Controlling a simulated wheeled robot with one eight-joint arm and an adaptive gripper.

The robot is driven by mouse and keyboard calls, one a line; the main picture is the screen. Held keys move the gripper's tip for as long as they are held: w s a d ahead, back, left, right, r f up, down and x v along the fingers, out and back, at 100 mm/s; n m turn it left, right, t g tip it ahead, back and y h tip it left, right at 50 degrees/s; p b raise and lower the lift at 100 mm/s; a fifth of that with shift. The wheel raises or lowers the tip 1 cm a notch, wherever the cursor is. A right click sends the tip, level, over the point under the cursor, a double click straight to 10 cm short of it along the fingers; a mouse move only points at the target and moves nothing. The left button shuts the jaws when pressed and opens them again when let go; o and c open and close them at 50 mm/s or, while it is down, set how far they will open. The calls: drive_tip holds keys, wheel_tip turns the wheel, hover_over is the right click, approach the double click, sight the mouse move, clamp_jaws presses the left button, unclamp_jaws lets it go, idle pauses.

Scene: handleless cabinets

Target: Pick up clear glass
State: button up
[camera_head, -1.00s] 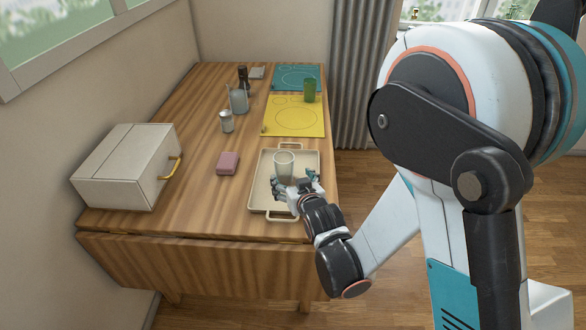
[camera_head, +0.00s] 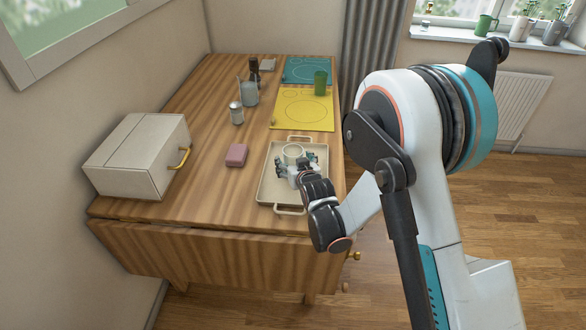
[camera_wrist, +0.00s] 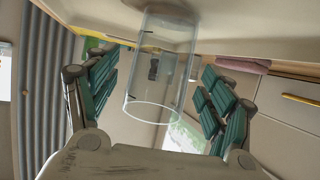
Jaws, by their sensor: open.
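The clear glass (camera_head: 292,151) stands on the beige tray (camera_head: 265,190) near the table's right edge. In the wrist view the clear glass (camera_wrist: 158,75) is between the two green-padded fingers, with a visible gap on each side. My gripper (camera_head: 296,166) is open and low over the tray, its fingers on either side of the glass. It also shows in the wrist view (camera_wrist: 158,85). In the head view the fingers hide the lower part of the glass.
A white box with a gold handle (camera_head: 137,157) stands at the left. Behind are a shaker (camera_head: 236,114), a pitcher (camera_head: 250,94), a dark bottle (camera_head: 254,72), a yellow mat (camera_head: 303,122) and a green cup (camera_head: 320,83).

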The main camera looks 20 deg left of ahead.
drive_tip(key=shift+x, duration=1.1)
drive_tip(key=c, duration=1.3)
